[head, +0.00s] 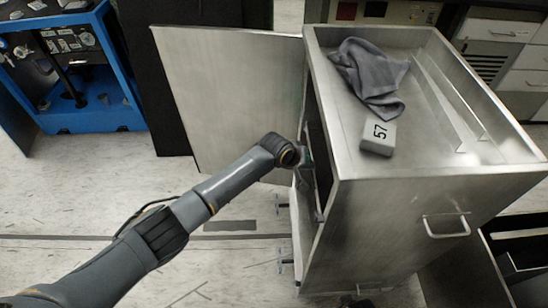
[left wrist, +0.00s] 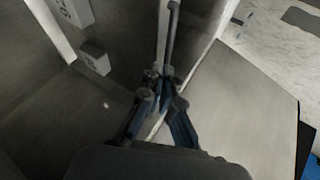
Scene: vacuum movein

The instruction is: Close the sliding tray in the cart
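The metal cart (head: 370,225) stands at the right of the head view, its left side open. Its hinged door (head: 235,95) stands swung out to the left; it also shows in the left wrist view (left wrist: 240,110). My left gripper (head: 309,160) is at this opening, mostly hidden by my wrist. In the left wrist view its blue fingers (left wrist: 163,80) converge close beside a thin upright metal bar (left wrist: 171,35). Whether they grip it is unclear. A dark interior surface (left wrist: 60,115), possibly the sliding tray, lies left of the fingers.
A grey cloth (head: 370,75) and a block marked 57 (head: 378,137) lie in the cart's top. Labelled blocks (left wrist: 94,57) show inside the cart. A blue rack (head: 85,75) stands at the back left; drawers (head: 505,40) are at the back right. Floor at left is clear.

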